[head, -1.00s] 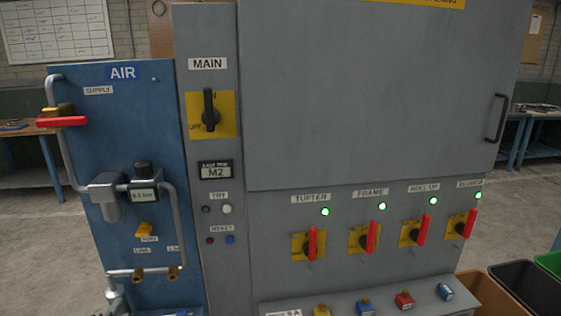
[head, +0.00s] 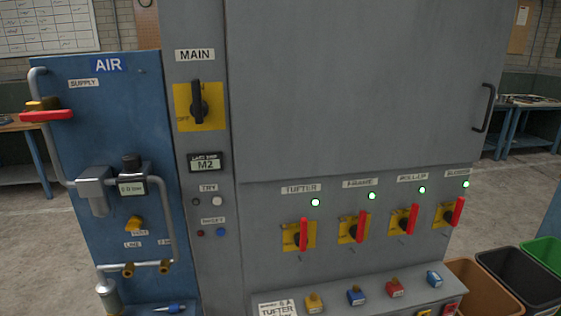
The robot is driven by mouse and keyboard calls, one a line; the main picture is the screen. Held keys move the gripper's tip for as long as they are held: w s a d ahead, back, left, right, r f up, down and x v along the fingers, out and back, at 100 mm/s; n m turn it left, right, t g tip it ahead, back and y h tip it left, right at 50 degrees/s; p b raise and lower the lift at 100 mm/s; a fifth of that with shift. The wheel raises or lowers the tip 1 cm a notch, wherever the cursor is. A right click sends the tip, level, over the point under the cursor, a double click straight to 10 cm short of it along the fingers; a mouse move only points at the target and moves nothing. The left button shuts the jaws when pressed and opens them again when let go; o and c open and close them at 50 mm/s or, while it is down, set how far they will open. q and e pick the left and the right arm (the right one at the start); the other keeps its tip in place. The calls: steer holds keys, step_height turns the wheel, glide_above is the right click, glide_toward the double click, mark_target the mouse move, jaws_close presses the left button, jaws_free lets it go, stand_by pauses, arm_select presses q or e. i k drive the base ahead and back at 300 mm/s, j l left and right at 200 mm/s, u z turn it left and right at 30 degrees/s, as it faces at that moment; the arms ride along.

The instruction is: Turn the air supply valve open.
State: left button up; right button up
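The air supply valve (head: 45,115) is at the upper left of the blue AIR panel (head: 100,130) in the head view, under the SUPPLY label (head: 83,83). Its red handle lies level, across the upright grey pipe (head: 38,83), and sticks out past the panel's left edge. A brass-coloured part sits just above the handle. Below it are a grey regulator (head: 93,188) and a small gauge display (head: 132,188) in bar, its first digit hard to read. Neither of my grippers is in view.
The grey cabinet right of the panel has a black MAIN switch (head: 199,103), upright, and several red-handled switches (head: 303,236) under lit green lamps. Coloured blocks (head: 356,295) sit on a ledge below. Bins (head: 517,279) stand at lower right. Open floor shows left of the panel.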

mark_target(34, 115)
steer(key=u, duration=1.35)
